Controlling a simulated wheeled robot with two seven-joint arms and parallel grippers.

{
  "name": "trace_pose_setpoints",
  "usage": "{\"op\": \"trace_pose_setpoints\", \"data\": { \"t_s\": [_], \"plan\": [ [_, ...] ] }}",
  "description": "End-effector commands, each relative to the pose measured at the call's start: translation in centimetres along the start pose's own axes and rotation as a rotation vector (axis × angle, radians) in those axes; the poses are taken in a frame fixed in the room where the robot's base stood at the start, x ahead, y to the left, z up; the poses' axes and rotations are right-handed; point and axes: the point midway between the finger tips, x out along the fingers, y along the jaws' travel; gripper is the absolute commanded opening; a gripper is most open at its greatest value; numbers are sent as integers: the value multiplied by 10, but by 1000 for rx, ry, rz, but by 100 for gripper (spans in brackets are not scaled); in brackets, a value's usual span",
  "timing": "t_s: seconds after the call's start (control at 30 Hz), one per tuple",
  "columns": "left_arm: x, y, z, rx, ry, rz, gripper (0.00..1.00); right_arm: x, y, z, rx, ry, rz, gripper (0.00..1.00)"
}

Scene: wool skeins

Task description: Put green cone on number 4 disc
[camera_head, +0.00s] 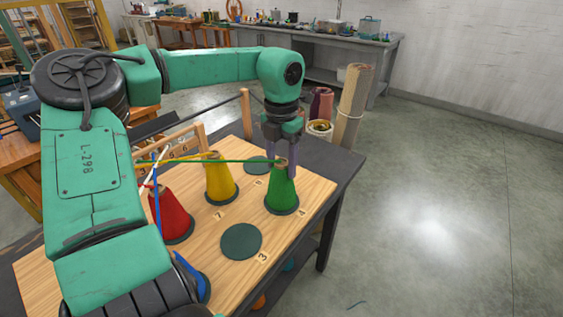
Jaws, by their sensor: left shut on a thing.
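The green cone (281,193) stands upright over a dark round disc (283,211) beside the number 4 label (303,213). The disc's rim shows around the cone's base; I cannot tell whether a small gap is left under it. My left gripper (281,166) points down from above and is shut on the green cone's upper part. A green strand runs left from the cone's top. My right gripper is not in view.
A yellow cone (219,179) and a red cone (173,215) stand to the left, with strands leading to a wooden rack. An empty disc (240,241) lies by label 3. Another bare disc (257,165) lies behind. My left arm hides the table's left part.

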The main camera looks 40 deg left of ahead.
Motion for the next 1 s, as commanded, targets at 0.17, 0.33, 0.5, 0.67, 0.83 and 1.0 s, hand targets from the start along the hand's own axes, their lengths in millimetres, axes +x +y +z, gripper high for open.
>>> {"op": "trace_pose_setpoints", "data": {
  "t_s": [0.17, 0.33, 0.5, 0.67, 0.83, 1.0],
  "plan": [
    [1, 0, 0, 0, 1, 0, 91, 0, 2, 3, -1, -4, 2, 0],
    [1, 0, 0, 0, 1, 0, 91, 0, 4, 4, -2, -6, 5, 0],
    [-9, 0, 1, -1, -2, 2, 91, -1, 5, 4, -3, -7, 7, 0],
    [-47, 1, 1, -2, -4, 4, 91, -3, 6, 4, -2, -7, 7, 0],
    [-94, 0, 1, -3, -4, 3, 91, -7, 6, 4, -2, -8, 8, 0],
    [-119, 0, 1, -1, -1, 2, 91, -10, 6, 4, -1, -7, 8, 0]
  ]
}}
